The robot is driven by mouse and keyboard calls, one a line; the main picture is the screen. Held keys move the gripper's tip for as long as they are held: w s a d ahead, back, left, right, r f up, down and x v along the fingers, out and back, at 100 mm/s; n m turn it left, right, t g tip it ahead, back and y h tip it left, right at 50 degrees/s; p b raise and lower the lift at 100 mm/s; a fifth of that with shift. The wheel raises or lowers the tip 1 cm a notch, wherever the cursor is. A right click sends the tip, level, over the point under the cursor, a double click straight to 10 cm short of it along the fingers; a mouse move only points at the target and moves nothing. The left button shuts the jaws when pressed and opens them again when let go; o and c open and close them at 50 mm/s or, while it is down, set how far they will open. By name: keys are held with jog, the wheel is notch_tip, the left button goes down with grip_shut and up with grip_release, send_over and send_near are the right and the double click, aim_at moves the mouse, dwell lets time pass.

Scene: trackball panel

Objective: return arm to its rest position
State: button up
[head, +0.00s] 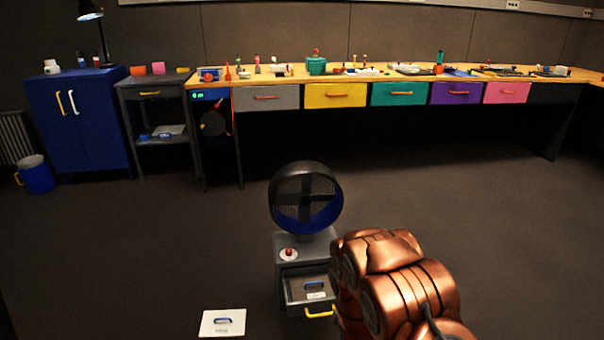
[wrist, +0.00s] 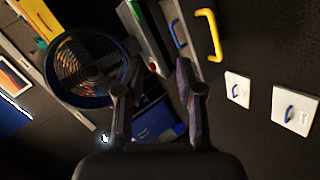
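My copper-coloured arm (head: 395,280) is raised at the lower right of the head view, beside a small grey cabinet (head: 305,250) and partly in front of it. My gripper cannot be made out in the head view. In the wrist view my gripper (wrist: 153,80) has its two dark fingers apart, with nothing held between them. A blue item (wrist: 155,118) shows beyond the gap, apparently not gripped.
A round black-and-blue fan (head: 305,198) stands on the cabinet beside a red knob (head: 289,252). The cabinet's drawer (head: 310,290) is open. A white plate (head: 222,322) with a blue handle lies on the floor. The floor towards the long workbench (head: 300,78) is clear.

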jog(key=s+d+r+m+g+p, duration=0.1)
jog(key=s+r+m+g+p, duration=0.25)
jog(key=r, duration=0.65)
jog(key=s+d+r+m+g+p, duration=0.1)
jog(key=s+r+m+p, duration=0.1)
jog(key=s+r+p, duration=0.6)
jog(key=s+d+r+m+g+p, duration=0.1)
jog(key=d+r+m+g+p, duration=0.15)
jog(key=r, duration=1.05)
jog(key=s+d+r+m+g+p, duration=0.1)
jog(key=s+r+m+g+p, duration=0.5)
jog(key=s+r+p, duration=0.9)
jog(key=s+r, duration=1.4)
jog(key=s, duration=0.2)
jog(key=shift+m+g, duration=0.3)
jog(key=shift+g, duration=0.1)
